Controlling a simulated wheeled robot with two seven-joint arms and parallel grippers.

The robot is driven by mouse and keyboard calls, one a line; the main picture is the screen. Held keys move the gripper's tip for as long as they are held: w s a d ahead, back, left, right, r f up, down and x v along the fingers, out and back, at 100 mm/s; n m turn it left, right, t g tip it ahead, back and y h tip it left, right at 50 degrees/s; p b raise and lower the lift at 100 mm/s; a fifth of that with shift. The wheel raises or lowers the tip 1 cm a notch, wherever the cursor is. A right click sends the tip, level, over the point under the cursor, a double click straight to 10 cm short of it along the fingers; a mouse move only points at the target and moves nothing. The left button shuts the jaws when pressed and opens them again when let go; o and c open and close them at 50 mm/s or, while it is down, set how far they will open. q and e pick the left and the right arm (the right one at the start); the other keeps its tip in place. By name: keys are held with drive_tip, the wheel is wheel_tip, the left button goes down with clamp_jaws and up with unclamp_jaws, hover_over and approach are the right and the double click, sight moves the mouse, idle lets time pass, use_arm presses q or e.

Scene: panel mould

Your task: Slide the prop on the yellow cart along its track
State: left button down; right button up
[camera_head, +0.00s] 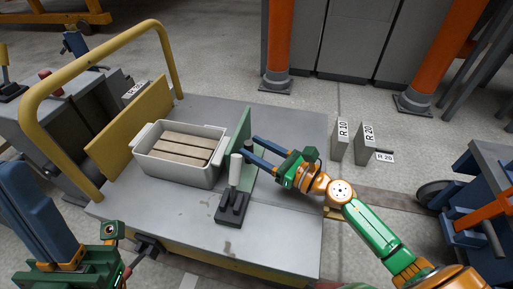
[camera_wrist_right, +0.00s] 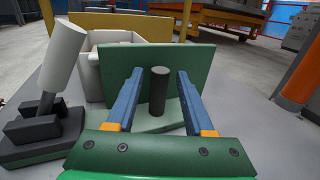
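The yellow cart (camera_head: 280,215) has a grey deck and a yellow push rail. On it stands an upright green plate (camera_head: 241,128), which I take as the prop, with a dark round peg (camera_wrist_right: 159,90) in front of its face. My right gripper (camera_head: 250,153) is open at the plate, and its blue fingers (camera_wrist_right: 158,85) lie on either side of the peg with gaps. The track cannot be made out. My left gripper (camera_head: 38,205) is at the lower left, away from the plate, its blue fingers pointing up; its opening is unclear.
A white bin (camera_head: 202,175) with wooden blocks (camera_head: 180,148) sits left of the plate. A white-handled lever (camera_head: 236,170) on a dark base (camera_head: 232,208) stands close in front of it. Orange posts (camera_head: 278,45) and a blue cart (camera_head: 480,210) are off the deck.

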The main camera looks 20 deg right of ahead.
clamp_jaws()
idle(1.2)
